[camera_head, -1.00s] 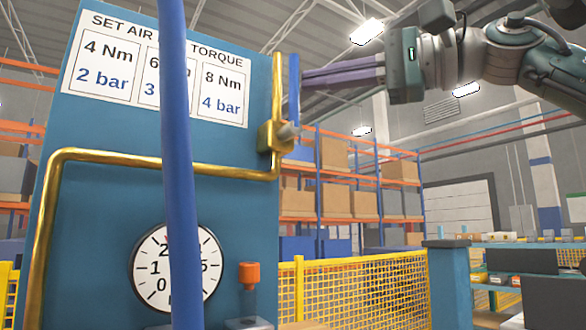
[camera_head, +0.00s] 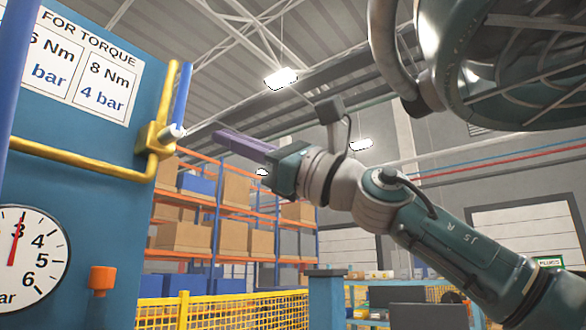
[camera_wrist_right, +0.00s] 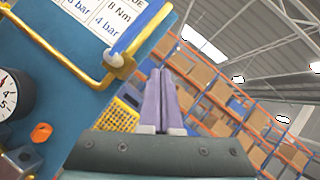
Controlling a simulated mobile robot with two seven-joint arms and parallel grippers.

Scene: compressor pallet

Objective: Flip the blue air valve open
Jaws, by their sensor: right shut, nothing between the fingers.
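The blue air valve has a blue lever (camera_head: 183,95) standing upright along the vertical brass pipe, above the brass valve body (camera_head: 155,138) with its grey stem. In the right wrist view the blue lever (camera_wrist_right: 140,30) again lies in line with that pipe. My right gripper (camera_head: 218,136) has long purple fingers, shut with nothing between them. It is to the right of the valve and apart from it. In the right wrist view the shut fingers (camera_wrist_right: 160,74) point past the lever's right side. My left gripper is not in view.
The blue panel (camera_head: 100,215) carries a torque sign (camera_head: 80,65), a pressure gauge (camera_head: 35,250) with its red needle near 3, and an orange knob (camera_head: 102,278). Yellow fencing (camera_head: 240,312) and shelving stand behind.

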